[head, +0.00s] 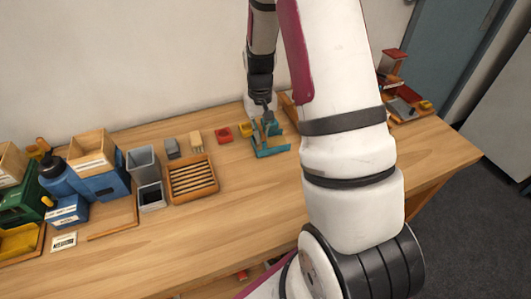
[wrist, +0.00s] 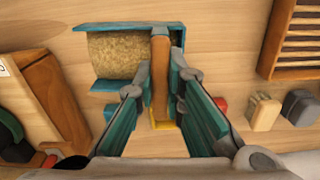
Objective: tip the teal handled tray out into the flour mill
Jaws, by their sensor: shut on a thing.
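The teal handled tray (head: 272,152) is at the back of the table, right of its middle, with its open side towards the front. In the wrist view the tray (wrist: 128,26) holds a flat golden-brown, grainy load (wrist: 114,57). My gripper (wrist: 163,68) has its fingers on both sides of the tray's wooden handle (wrist: 160,90) and is shut on it. In the head view my gripper (head: 265,119) comes down on the tray from above. The tray looks level, on or just above the table. Boxes with wooden hoppers, one blue (head: 108,187) and one green (head: 22,200), stand left; I cannot tell which is the flour mill.
A slotted wooden rack (head: 193,180), grey bins (head: 143,165) and small red (head: 224,134) and yellow blocks stand between the tray and the hoppers. A red-topped device (head: 394,60) is at the far right. The table's front strip is clear.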

